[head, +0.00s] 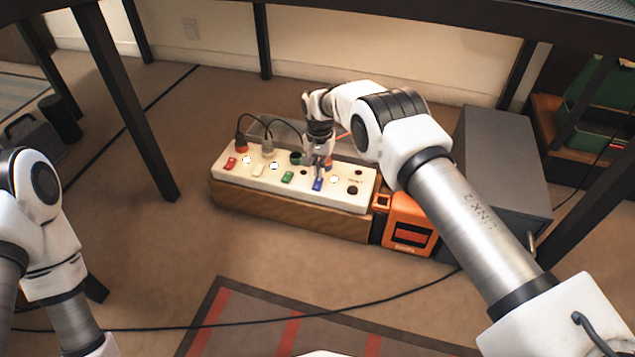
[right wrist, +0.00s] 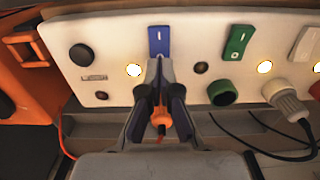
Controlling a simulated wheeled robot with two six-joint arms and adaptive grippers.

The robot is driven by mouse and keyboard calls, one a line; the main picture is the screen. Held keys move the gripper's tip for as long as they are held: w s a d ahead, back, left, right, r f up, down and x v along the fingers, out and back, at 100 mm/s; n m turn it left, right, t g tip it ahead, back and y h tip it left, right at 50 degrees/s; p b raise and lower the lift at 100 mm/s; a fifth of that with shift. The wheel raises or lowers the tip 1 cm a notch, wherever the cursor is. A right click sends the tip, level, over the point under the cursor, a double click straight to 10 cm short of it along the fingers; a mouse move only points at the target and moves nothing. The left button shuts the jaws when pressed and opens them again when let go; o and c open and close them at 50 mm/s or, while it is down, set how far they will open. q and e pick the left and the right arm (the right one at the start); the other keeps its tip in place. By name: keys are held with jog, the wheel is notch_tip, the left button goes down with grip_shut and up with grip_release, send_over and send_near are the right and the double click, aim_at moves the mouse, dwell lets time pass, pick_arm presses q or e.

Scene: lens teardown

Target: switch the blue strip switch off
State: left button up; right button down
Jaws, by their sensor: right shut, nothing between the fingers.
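The blue strip switch (head: 318,184) is on the front part of a white power strip (head: 345,197). In the right wrist view the blue switch (right wrist: 158,38) shows a white line mark. A round lamp (right wrist: 134,70) beside it glows, the one just right of it in the head view. My right gripper (head: 320,170) points down at the strip by the blue switch. Its fingertips (right wrist: 158,63) are together and empty, at the switch's near edge; I cannot tell whether they touch it. An orange plug (right wrist: 160,115) shows behind the fingers. My left gripper is out of view.
The strip sits on a wooden block (head: 280,220). Red (head: 230,162), white (head: 258,169) and green (head: 288,177) switches share it; the lamp by green is dark. An orange box (head: 408,225) and a grey cabinet (head: 505,160) are at right. Table legs stand around.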

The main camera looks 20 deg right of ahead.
aim_at(319, 180)
jog(key=shift+f+b, duration=0.8)
jog(key=shift+f, duration=0.4)
jog(key=shift+r, duration=0.1)
notch_tip(319, 180, up, 7)
jog(key=p, duration=0.5)
dwell(0.5)
